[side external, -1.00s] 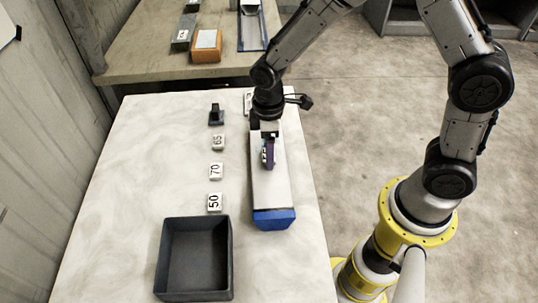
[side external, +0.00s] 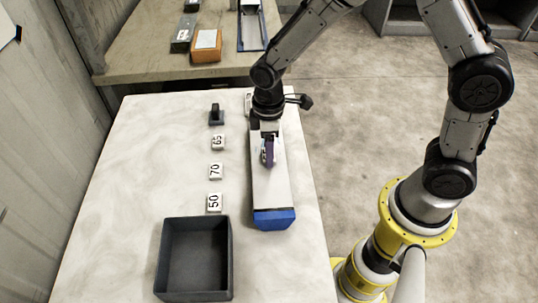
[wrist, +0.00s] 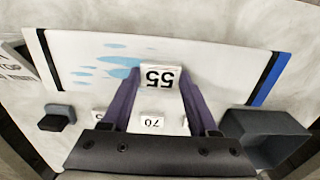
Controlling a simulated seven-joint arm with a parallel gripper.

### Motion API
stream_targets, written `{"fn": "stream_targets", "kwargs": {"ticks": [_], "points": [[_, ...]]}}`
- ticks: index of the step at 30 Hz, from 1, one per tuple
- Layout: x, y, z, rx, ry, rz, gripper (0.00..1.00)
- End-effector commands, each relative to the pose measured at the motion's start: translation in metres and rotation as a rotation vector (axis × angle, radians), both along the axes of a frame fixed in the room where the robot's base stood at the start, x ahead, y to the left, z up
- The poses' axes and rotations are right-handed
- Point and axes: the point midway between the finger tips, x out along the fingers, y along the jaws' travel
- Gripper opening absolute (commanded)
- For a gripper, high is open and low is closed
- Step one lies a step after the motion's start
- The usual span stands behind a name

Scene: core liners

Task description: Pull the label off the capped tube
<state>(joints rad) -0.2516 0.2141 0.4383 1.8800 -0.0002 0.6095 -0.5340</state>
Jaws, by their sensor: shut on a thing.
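The capped tube is a long white box-like liner (side external: 271,190) lying along the right of the white table. A blue cap (side external: 274,219) closes its near end, and this cap (wrist: 269,80) is at the right in the wrist view. A white label reading 55 (wrist: 159,77) sits between my purple fingertips in front of the tube's white face. My gripper (wrist: 160,88) is shut on this label; it also shows over the tube in the side view (side external: 268,152). I cannot tell whether the label still touches the tube.
Loose labels 65 (side external: 217,142), 70 (side external: 215,171) and 50 (side external: 214,202) lie in a row left of the tube. A dark open tray (side external: 163,258) stands at the near end. A small dark block (side external: 216,117) is beyond the labels. The table's left side is clear.

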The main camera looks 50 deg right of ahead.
Motion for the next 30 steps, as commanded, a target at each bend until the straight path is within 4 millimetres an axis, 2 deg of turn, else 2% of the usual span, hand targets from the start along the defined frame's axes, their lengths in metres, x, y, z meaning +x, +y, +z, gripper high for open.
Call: {"fn": "stream_targets", "kwargs": {"ticks": [30], "points": [[0.001,0.000,0.026,0.001,-0.002,0.000,0.00]]}}
